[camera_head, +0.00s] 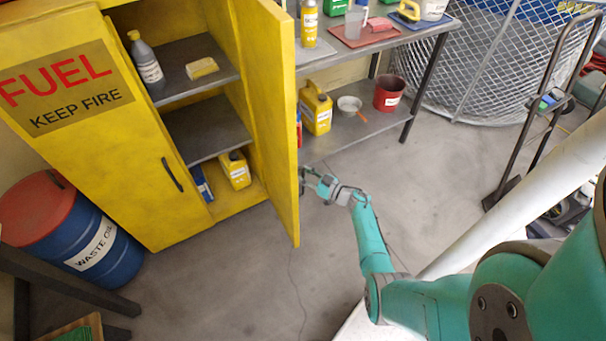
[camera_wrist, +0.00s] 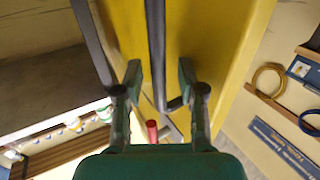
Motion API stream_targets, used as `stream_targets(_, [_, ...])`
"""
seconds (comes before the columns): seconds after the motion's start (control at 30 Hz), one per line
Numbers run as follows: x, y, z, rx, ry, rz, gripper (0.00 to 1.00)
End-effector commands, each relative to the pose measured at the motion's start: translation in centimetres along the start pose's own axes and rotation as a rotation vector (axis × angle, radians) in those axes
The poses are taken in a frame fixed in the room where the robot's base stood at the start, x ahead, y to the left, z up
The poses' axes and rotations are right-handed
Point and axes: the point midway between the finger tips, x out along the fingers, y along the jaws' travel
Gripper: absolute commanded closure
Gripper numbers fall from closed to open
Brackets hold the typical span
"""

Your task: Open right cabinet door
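The yellow fuel cabinet (camera_head: 150,170) stands at the left in the head view. Its right door (camera_head: 276,130) is swung well out from the shelves, its edge toward me. My gripper (camera_head: 306,180) is at the outer face of this door, partly hidden behind its edge. In the wrist view, my gripper (camera_wrist: 160,75) has its two fingers apart. A dark handle bar (camera_wrist: 156,40) on the yellow door (camera_wrist: 215,60) shows between and beyond the fingertips. I see no clear contact. The left door, with its own dark handle (camera_head: 172,174), is shut.
A bottle (camera_head: 146,62), a yellow sponge-like block (camera_head: 201,68) and a yellow jug (camera_head: 235,169) stand inside the cabinet. A workbench (camera_head: 362,126) with containers stands behind the door. A blue waste drum (camera_head: 105,250) is at left. The floor (camera_head: 270,280) before the cabinet is clear.

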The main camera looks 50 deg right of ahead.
Motion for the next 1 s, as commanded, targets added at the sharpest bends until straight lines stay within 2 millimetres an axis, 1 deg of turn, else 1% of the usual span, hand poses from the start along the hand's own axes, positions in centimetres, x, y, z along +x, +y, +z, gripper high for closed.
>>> stream_targets(0.17, [-2.2,0.0,0.1,-0.001,-0.001,0.003,0.61])
stream_targets(0.4, [-7.1,0.1,0.1,0.000,0.000,0.005,0.61])
stream_targets(0.6, [-10.2,0.1,0.0,0.000,0.000,0.004,0.61])
stream_targets(0.7, [-11.1,0.1,0.0,0.000,-0.001,0.002,0.61])
stream_targets(0.8, [-11.7,0.1,0.0,0.000,0.000,0.001,0.61])
stream_targets(1.0, [-11.8,0.0,0.0,0.000,0.000,0.000,0.61])
